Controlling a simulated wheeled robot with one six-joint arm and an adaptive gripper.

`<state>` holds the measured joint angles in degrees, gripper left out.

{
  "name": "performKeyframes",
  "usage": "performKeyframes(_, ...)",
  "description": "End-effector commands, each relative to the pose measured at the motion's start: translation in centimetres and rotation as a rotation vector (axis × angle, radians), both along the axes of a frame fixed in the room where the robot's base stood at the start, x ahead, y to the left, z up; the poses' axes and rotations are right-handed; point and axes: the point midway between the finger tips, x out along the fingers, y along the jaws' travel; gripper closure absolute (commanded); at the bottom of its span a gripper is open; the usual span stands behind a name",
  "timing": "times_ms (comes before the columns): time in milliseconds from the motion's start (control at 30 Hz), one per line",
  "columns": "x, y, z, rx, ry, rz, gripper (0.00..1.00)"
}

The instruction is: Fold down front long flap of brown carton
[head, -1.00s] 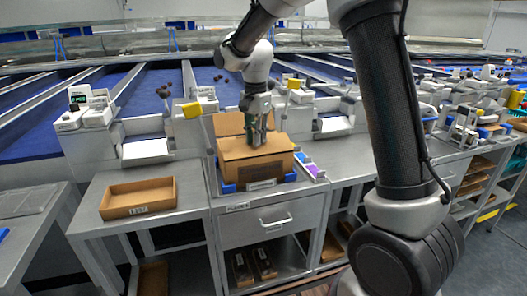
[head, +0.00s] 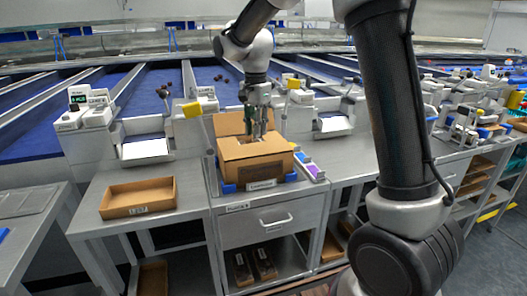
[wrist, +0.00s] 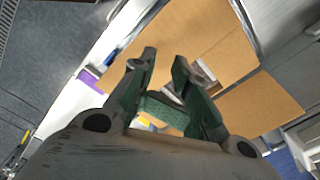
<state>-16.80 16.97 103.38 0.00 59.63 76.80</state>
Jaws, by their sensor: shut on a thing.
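The brown carton (head: 258,174) stands on the middle bench, its long front side towards me. Its front long flap (head: 250,151) lies nearly flat over the front part of the top. The back flap (head: 230,123) stands up behind. A gap with pale contents shows between them. My gripper (head: 257,134) points down at the rear edge of the front flap. In the wrist view the front flap (wrist: 200,35) fills the space beyond my green fingertips, which have a small gap. My gripper is shut on the flap edge; the contact itself is hard to see.
Blue corner holders (head: 229,188) sit at the carton's base. A shallow brown tray (head: 138,211) lies on the left bench. A strip with purple and blue items (head: 312,170) is right of the carton. A yellow tag on a post (head: 191,110) stands at left behind.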

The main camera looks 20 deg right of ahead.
Motion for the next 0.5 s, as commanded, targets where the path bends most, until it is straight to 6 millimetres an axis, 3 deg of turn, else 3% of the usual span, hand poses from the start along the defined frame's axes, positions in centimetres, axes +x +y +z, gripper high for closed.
performKeyframes(500,0.0,0.0,6.2,0.000,-0.001,0.000,1.00)
